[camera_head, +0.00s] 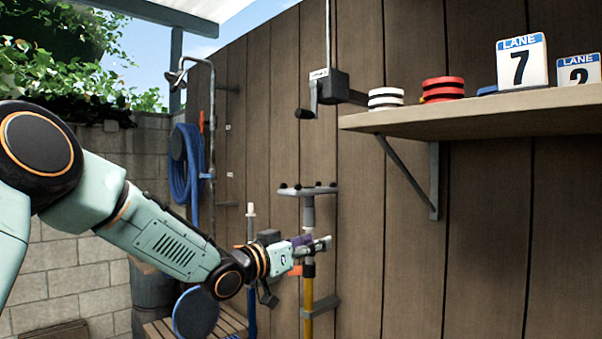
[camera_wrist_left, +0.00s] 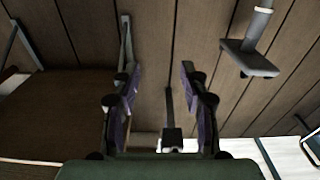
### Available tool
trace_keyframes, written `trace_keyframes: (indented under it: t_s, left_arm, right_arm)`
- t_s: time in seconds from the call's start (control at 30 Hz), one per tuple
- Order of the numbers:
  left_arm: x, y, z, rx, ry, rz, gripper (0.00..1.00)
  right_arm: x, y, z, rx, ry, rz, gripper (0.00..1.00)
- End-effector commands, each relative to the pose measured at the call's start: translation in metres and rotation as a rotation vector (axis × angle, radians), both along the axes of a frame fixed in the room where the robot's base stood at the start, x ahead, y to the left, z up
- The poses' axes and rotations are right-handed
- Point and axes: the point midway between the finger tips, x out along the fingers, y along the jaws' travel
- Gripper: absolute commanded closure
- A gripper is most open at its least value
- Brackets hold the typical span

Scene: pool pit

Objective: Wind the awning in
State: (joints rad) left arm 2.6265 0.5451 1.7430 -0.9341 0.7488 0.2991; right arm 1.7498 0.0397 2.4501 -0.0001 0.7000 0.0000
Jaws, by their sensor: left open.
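The awning's winder is a dark box (camera_head: 331,87) on the plank wall, with a thin rod rising from it. A crank arm hangs at its left side, with a dark handle (camera_head: 305,113). My left gripper (camera_head: 318,245) is open and empty, well below the crank and apart from it. In the left wrist view its two fingers (camera_wrist_left: 163,98) stand wide apart. A dark block with a narrow bar (camera_wrist_left: 172,135) shows between them, farther off; it looks like the winder, seen upside down. The awning itself is not clearly identifiable. My right gripper is not in view.
A shelf (camera_head: 480,118) with discs and lane number blocks juts out right of the winder. A pole with a grey flat head (camera_head: 308,190) stands behind my left gripper. A blue hose (camera_head: 186,165) hangs left. The wall just below the crank is clear.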

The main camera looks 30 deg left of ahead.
Motion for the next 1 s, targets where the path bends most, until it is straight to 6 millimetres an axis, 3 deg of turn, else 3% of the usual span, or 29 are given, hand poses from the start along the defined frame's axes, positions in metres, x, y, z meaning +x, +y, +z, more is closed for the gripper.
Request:
trace_keyframes:
  t_s: [0.03, 0.1, 0.2, 0.3, 0.4, 0.53, 1.0]
  left_arm:
    - [-0.001, 0.014, 0.064, 0.008, -0.081, 0.003, 0.56]
    - [-0.006, 0.029, 0.122, 0.021, -0.167, 0.004, 0.56]
    - [-0.015, 0.047, 0.186, 0.04, -0.266, 0.007, 0.56]
    - [-0.025, 0.06, 0.227, 0.055, -0.33, 0.012, 0.56]
    - [-0.031, 0.066, 0.247, 0.062, -0.363, 0.013, 0.56]
    - [-0.027, 0.067, 0.254, 0.069, -0.372, 0.015, 0.56]
    - [0.028, 0.045, 0.277, 0.07, -0.371, 0.014, 0.56]
  right_arm:
    - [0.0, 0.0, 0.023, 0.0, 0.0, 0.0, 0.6]
    - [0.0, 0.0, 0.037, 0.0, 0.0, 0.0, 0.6]
    - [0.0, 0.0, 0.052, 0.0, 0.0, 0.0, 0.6]
    - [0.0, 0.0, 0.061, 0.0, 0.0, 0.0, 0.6]
    - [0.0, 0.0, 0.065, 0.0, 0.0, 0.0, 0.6]
    - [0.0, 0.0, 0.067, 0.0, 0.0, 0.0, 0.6]
    - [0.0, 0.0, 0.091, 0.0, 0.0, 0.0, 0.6]
